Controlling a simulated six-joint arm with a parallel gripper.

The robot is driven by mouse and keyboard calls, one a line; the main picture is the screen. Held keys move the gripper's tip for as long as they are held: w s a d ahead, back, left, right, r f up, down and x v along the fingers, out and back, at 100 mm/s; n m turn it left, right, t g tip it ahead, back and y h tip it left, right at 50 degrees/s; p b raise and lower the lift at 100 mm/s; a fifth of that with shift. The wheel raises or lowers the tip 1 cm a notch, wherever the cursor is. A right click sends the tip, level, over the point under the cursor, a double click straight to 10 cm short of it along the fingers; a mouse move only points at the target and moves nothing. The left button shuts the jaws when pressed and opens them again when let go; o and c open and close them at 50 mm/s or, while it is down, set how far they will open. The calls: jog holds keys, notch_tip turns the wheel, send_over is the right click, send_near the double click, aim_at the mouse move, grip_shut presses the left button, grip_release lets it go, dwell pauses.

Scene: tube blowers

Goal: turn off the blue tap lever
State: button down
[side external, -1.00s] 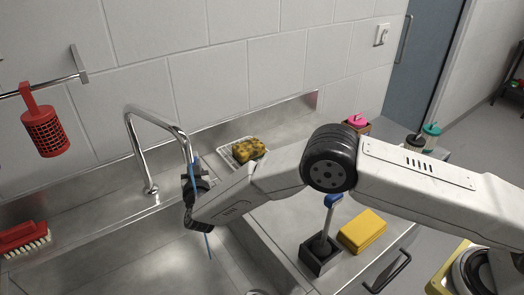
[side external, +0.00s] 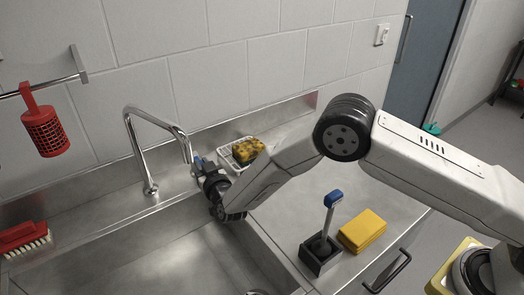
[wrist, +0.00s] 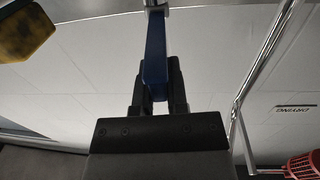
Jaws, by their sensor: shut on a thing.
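The blue tap lever (wrist: 155,55) stands upright in the wrist view, its top meeting a pale metal fitting. My gripper (wrist: 157,80) is shut on the lever's lower part, with one dark finger on each side. In the side external view, a small bit of the blue lever (side external: 197,161) shows at the tip of my gripper (side external: 202,166), beside the end of the chrome tap spout (side external: 155,119). The rest of the lever is hidden there by my gripper. No water stream shows under the spout.
A yellow-brown sponge (side external: 246,149) sits on a white rack (side external: 228,158) close behind my gripper. A blue-topped brush (side external: 331,215) in a dark holder (side external: 318,258) and a yellow sponge (side external: 362,231) stand on the counter right of the sink. A red brush (side external: 22,238) lies at left.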

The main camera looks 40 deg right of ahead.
jog(key=shift+d+r+n+y, duration=0.1)
jog(key=shift+d+n+y, duration=0.4)
jog(key=shift+y, duration=0.5)
jog(key=c, duration=0.6)
grip_release()
jog(key=shift+c, duration=0.2)
jog(key=shift+s+a, duration=0.1)
jog(key=shift+s, duration=0.05)
jog(key=s, duration=0.7)
jog(key=shift+s, duration=0.25)
